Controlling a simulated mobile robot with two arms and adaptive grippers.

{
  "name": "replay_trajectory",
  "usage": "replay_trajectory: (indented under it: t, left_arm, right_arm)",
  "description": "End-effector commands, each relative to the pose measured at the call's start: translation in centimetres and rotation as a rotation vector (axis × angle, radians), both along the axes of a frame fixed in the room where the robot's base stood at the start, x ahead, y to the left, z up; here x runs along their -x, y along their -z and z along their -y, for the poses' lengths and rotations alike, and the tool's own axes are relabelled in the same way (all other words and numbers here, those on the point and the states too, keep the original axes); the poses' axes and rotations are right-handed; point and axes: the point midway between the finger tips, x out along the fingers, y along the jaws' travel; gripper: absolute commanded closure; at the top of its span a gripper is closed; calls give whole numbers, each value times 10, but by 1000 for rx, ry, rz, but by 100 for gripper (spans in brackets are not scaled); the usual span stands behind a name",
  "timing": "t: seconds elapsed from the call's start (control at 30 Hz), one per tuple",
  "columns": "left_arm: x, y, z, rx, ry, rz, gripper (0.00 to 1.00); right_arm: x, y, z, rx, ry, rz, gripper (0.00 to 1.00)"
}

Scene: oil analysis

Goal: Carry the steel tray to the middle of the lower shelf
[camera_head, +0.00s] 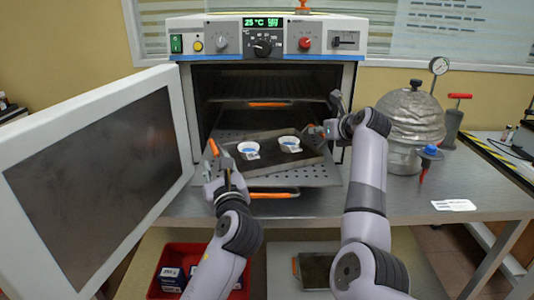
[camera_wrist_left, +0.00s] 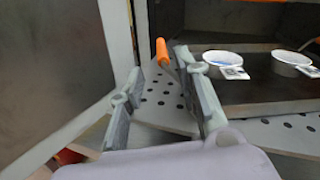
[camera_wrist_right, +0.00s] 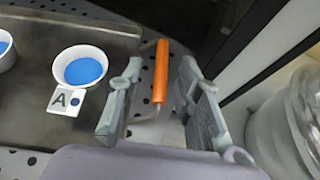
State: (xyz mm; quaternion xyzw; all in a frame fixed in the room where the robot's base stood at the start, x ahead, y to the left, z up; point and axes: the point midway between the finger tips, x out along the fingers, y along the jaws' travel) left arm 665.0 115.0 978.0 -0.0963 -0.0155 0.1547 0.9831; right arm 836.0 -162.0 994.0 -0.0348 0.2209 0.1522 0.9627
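The dark steel tray (camera_head: 278,161) lies skewed over the pulled-out perforated lower shelf (camera_head: 318,176) of the oven. It bears two white cups with blue contents, a left one (camera_head: 249,150) and a right one (camera_head: 290,144). My left gripper (camera_head: 222,170) is open at the tray's left orange handle (camera_wrist_left: 162,52), which shows between and beyond the fingertips. My right gripper (camera_head: 326,131) is open, with the tray's right orange handle (camera_wrist_right: 160,75) between its fingers, not visibly clamped. A tag marked A (camera_wrist_right: 68,101) sits by the right cup.
The open oven door (camera_head: 90,180) stands on the left, near my left arm. An upper rack (camera_head: 235,105) with an orange handle is above the tray. A silver domed vessel (camera_head: 410,120) with a gauge stands to the right. A red bin (camera_head: 170,262) is below.

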Motion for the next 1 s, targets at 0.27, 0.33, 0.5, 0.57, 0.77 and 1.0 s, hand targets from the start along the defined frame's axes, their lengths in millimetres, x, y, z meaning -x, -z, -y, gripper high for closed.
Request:
replay_trajectory:
  t: [0.27, 0.33, 0.5, 0.57, 0.77, 1.0]
  left_arm:
    - [0, 0, 0, 0, 0, 0, 69]
    - [0, 0, 0, 0, 0, 0, 69]
    - [0, 0, 0, 0, 0, 0, 69]
    - [0, 0, 0, 0, 0, 0, 69]
    - [0, 0, 0, 0, 0, 0, 69]
    - [0, 0, 0, 0, 0, 0, 69]
  right_arm:
    - [37, -20, 12, -1, 1, 4, 68]
    - [46, -23, 15, -1, 1, 3, 68]
    - [62, -32, 20, -1, 0, 2, 68]
    - [66, -34, 21, 0, 0, 1, 68]
    - [70, -35, 23, 0, 0, 0, 68]
    - [70, -35, 22, 0, 0, 0, 68]
